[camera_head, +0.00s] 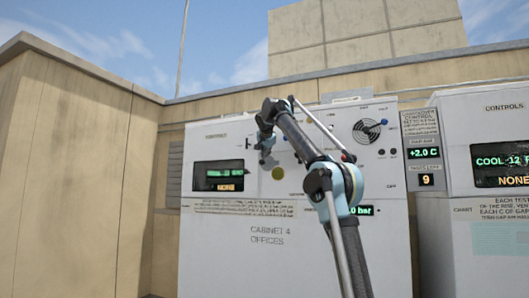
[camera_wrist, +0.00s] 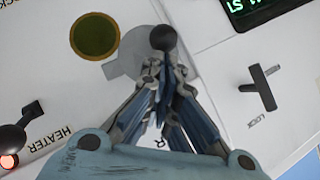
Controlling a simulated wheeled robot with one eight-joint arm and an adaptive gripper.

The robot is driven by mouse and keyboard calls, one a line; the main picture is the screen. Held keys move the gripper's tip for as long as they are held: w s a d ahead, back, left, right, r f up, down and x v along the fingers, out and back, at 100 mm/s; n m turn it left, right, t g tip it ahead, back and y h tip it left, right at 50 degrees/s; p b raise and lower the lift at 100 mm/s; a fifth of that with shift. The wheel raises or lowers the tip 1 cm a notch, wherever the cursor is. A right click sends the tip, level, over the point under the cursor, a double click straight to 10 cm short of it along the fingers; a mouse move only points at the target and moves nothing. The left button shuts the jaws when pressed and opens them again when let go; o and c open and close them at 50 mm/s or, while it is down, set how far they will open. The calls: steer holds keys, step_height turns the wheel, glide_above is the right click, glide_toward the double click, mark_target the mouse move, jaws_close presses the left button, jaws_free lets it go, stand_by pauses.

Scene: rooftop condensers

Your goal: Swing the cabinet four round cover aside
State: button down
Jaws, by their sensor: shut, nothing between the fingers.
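Cabinet 4 (camera_head: 295,262) is a white cabinet facing me. Its round cover is a grey disc (camera_wrist: 124,62) with a black ball knob (camera_wrist: 162,38) in the wrist view. The disc lies beside a brass-ringed olive round window (camera_wrist: 95,36), which shows almost whole; the window also appears in the head view (camera_head: 278,173). My gripper (camera_wrist: 163,68) is shut and empty, its fingertips at the knob and in front of part of the disc. I cannot tell whether they touch the knob. In the head view my gripper (camera_head: 266,152) is at the cabinet's upper front.
A black T-handle (camera_wrist: 258,86) marked LOCK sits right of my gripper in the wrist view. A black lever (camera_wrist: 12,136) by the HEATER label is at lower left. Another cabinet (camera_head: 460,225) stands right.

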steer(key=w+d+r+v, duration=0.1)
steer(key=r+v, duration=0.1)
steer(key=v, duration=1)
steer(key=shift+s+d+r, duration=0.2)
steer(key=shift+s+d, duration=0.05)
steer(key=shift+s, duration=0.05)
steer(key=s+d+f+n+g+h, duration=0.15)
steer(key=s+d+f, duration=0.35)
steer(key=f, duration=0.6)
steer(key=s+d+f+n+g, duration=0.1)
steer(key=s+d+f+g, duration=0.15)
steer(key=d+f, duration=0.6)
steer(key=s+d+f+n+g+h, duration=0.1)
steer(key=s+d+f, duration=0.4)
steer(key=f, duration=0.7)
steer(key=s+d+f+n+g, duration=0.1)
steer(key=s+f, duration=0.9)
steer(key=f, duration=0.6)
steer(key=s+d+f+n+g+y, duration=0.1)
steer(key=s+d+f+n+g, duration=0.1)
steer(key=s+f, duration=0.8)
steer(key=s+d+f+n+g, duration=0.1)
steer(key=s+f, duration=0.9)
steer(key=f, duration=1.2)
steer(key=shift+s+d+f+n+g+y, duration=0.35)
steer(key=shift+s+d+f+g, duration=0.05)
steer(key=shift+d+g, duration=0.35)
